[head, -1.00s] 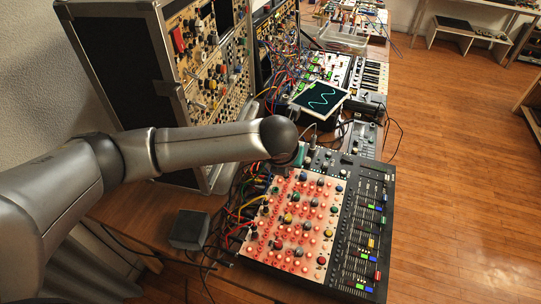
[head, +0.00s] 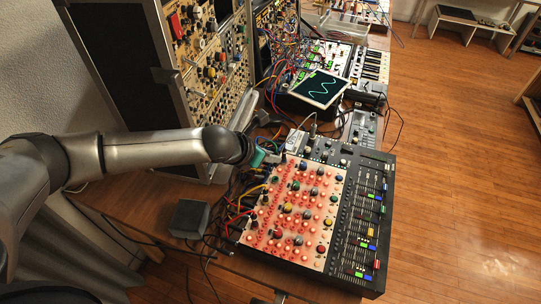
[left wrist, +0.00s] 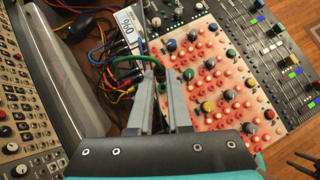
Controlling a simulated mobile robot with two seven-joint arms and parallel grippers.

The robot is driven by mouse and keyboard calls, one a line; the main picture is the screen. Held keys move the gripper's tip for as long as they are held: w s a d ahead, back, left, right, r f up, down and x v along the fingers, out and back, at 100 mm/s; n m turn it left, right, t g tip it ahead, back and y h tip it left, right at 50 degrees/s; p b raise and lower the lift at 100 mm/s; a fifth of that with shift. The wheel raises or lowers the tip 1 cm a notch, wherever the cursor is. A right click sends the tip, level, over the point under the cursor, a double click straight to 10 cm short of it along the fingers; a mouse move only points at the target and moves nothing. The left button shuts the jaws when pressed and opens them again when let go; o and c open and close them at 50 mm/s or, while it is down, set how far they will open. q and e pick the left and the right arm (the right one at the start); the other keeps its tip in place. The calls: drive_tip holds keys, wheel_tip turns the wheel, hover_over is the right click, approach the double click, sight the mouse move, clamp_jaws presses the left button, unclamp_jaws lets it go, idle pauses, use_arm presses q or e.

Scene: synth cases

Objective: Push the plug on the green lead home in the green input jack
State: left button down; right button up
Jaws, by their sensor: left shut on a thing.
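My left gripper (left wrist: 160,80) is shut on the dark plug (left wrist: 159,72) of the green lead, at the back left edge of the pink-lit panel (left wrist: 218,88). The green lead (left wrist: 124,61) arches from the plug to the left in the left wrist view. The fingers hide most of the plug. Something green shows between the fingers; I cannot tell if it is the green input jack, or how deep the plug sits. In the head view the left gripper (head: 262,158) is partly hidden behind its wrist. A dark pronged shape (left wrist: 304,164) at lower right may be my right gripper.
Several other leads (left wrist: 100,62) crowd the panel's left side. A white box (left wrist: 129,24) stands behind it. Coloured knobs stick up close to the fingers. A tall module case (head: 205,75), a screen (head: 320,88) and a fader mixer (head: 365,215) surround the panel.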

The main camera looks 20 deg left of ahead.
use_arm(q)
drive_tip(key=shift+f+b, duration=1.2)
drive_tip(key=shift+f, duration=0.7)
use_arm(e)
drive_tip(key=shift+a+f, duration=0.15)
drive_tip(key=shift+f, duration=1.45)
use_arm(q)
drive_tip(key=shift+r+p, duration=0.1)
drive_tip(key=shift+p, duration=1.15)
use_arm(e)
drive_tip(key=shift+r, duration=1.25)
use_arm(q)
drive_tip(key=shift+f+b, duration=0.75)
drive_tip(key=shift+f, duration=0.55)
use_arm(e)
drive_tip(key=shift+f, duration=0.75)
use_arm(q)
drive_tip(key=c, duration=0.8)
unclamp_jaws()
drive_tip(key=shift+o, duration=0.2)
drive_tip(key=p+v, duration=0.3)
drive_tip(key=v, duration=1.2)
use_arm(e)
drive_tip(key=shift+r, duration=1.8)
